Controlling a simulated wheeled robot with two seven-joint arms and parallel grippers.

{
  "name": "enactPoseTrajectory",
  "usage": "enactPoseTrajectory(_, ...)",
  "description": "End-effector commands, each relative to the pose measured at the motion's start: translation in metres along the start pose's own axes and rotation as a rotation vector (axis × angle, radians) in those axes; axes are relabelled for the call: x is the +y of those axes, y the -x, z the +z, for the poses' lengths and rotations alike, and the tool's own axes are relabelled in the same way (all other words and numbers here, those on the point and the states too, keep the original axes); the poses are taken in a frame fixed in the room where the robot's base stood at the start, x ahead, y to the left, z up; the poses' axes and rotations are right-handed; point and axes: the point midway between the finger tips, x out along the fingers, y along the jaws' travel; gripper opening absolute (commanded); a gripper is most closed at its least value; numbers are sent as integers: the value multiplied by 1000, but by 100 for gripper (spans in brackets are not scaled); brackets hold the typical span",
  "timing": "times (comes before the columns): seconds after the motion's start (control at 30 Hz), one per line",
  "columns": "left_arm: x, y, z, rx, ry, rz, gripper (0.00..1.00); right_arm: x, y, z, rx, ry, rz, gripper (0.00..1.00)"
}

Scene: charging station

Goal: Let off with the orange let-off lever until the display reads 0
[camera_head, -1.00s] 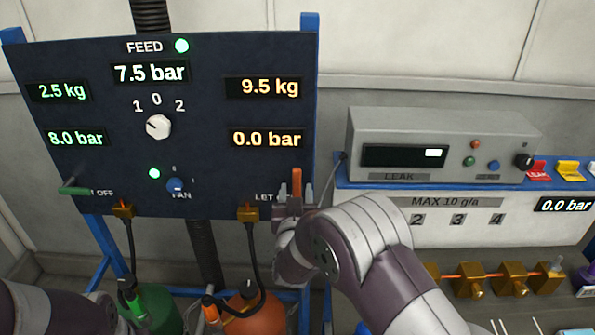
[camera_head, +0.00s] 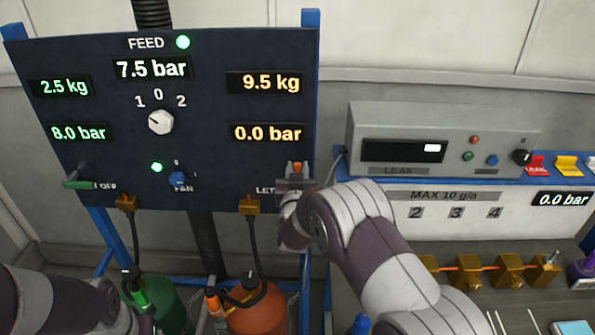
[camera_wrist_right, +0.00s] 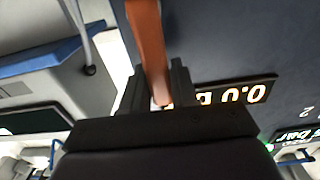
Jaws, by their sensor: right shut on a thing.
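The orange let-off lever (camera_head: 297,168) is at the lower right of the dark panel, beside the partly hidden "LET" label. My right gripper (camera_head: 295,182) is shut on it and hides its lower part. In the right wrist view the orange lever (camera_wrist_right: 149,45) runs down between the gripper's fingers (camera_wrist_right: 160,92). The orange-lit pressure display (camera_head: 267,133) reads 0.0 bar, and the orange weight display (camera_head: 270,83) above it reads 9.5 kg. My left arm shows at the lower left; its gripper cannot be made out.
The panel (camera_head: 220,120) also has a white knob (camera_head: 160,122), a blue fan knob (camera_head: 177,179) and a green lever (camera_head: 77,184). An orange cylinder (camera_head: 258,315) and a green cylinder (camera_head: 165,305) stand below. A grey leak unit (camera_head: 440,130) is close on the right.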

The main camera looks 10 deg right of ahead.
Motion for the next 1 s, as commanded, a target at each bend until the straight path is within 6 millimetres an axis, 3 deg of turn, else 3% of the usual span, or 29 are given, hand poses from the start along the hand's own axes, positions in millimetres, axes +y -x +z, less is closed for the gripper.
enactPoseTrajectory(0.37, 0, -6, 1, 0, 0, 0, 71, -8, 0, 2, 0, 122, -1, 0)
enactPoseTrajectory(1.0, 0, -20, 2, 0, 0, 0, 71, -43, 0, 17, -1, 709, -3, 0)
